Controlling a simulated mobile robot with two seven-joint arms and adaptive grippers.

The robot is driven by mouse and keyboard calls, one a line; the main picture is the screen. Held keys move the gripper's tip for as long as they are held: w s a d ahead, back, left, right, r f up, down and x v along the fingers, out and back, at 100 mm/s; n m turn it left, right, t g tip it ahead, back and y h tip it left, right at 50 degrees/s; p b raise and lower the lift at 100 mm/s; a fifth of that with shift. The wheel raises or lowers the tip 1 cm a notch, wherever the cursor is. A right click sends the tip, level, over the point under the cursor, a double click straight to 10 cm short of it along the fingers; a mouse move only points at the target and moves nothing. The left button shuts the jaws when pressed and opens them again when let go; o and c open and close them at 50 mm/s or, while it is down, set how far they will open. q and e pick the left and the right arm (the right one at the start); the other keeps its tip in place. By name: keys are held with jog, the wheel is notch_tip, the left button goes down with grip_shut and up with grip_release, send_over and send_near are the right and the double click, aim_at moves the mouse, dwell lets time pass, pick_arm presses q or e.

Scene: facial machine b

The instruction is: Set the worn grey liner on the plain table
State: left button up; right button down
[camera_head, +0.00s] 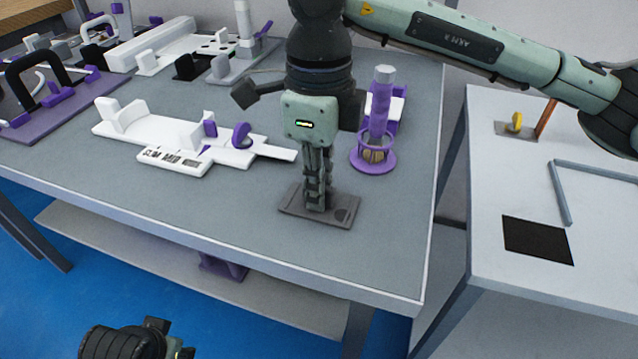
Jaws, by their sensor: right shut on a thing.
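My right gripper (318,203) points straight down over the front right of the grey table (330,265), with its fingers shut. Under the fingertips is a flat dark grey piece (292,205), which looks like the worn liner. It is a thin rectangle with a round dark spot near its right end. It appears to lie flat on or just above the tabletop; the fingers hide its middle. A second, white table (520,300) stands to the right. Only a part of my left gripper's body (178,351) shows at the bottom edge; its fingers are out of sight.
A purple ringed stand (373,160) is close behind the right gripper. A white fixture (185,135) with purple parts lies to the left. The white table carries a black square (538,240), a grey rail (560,195) and a small yellow knob (517,121). A gap separates the tables.

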jog(key=c, duration=1.6)
grip_release()
jog(key=shift+r, duration=0.1)
notch_tip(320, 180, up, 12)
jog(key=shift+r, duration=0.1)
